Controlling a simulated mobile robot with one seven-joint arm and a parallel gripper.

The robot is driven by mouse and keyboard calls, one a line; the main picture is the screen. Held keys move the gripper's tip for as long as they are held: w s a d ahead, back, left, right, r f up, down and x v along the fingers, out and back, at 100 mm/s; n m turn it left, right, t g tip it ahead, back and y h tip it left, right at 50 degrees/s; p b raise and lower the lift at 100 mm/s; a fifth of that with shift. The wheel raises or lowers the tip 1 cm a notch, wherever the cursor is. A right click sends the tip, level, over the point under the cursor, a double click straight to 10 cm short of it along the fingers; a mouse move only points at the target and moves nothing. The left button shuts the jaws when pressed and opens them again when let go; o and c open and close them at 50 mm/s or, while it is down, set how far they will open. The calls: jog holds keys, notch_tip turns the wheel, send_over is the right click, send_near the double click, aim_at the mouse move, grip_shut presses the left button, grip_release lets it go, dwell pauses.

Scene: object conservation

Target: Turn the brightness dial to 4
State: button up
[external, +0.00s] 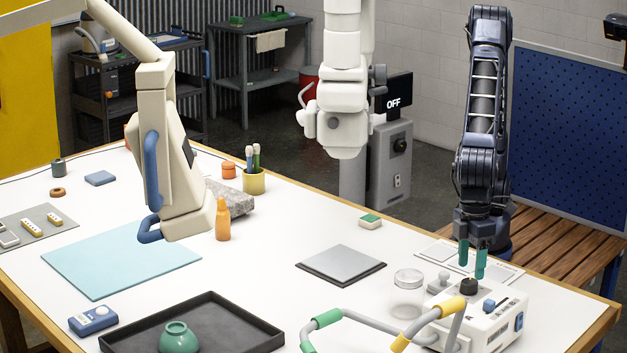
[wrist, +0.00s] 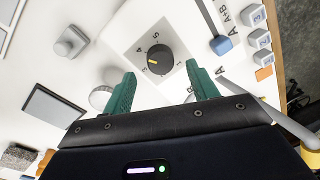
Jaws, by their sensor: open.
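The dial, a round black knob (wrist: 160,60) with a yellow pointer mark, sits on a pale square plate on the white instrument box. It also shows in the external view (external: 468,287). In the wrist view the pointer faces left, below the printed 4; a 5 is printed above. My gripper (external: 472,269) has teal fingers and is open and empty just above the dial. In the wrist view its fingertips (wrist: 160,72) stand on either side of the dial's lower part, apparently not touching it.
The box also carries a grey knob (wrist: 70,43), a blue-tipped lever (wrist: 221,44) and several buttons (wrist: 257,38). A grey handle with green and yellow grips (external: 398,343) stands close by.

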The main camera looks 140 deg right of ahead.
aim_at(467, 278)
notch_tip(467, 278, up, 7)
jog(key=shift+d, duration=0.2)
jog(key=shift+s+f, duration=0.1)
jog(key=s+d+r+n+t, duration=0.1)
jog(key=s+d+r, duration=0.2)
jog(key=s+d, duration=0.55)
jog(key=s+d+r+n+t, duration=0.1)
jog(key=s+d+r, duration=0.3)
jog(key=d, duration=0.7)
jog(key=s+d+f+n+t, duration=0.1)
jog(key=s+d+f, duration=0.2)
jog(key=s, duration=0.6)
jog(key=s+d+f+n+t, duration=0.1)
jog(key=s+d+f+n, duration=0.1)
jog(key=s+d, duration=0.6)
jog(key=shift+s+f+h, duration=0.4)
jog(key=shift+s, duration=0.4)
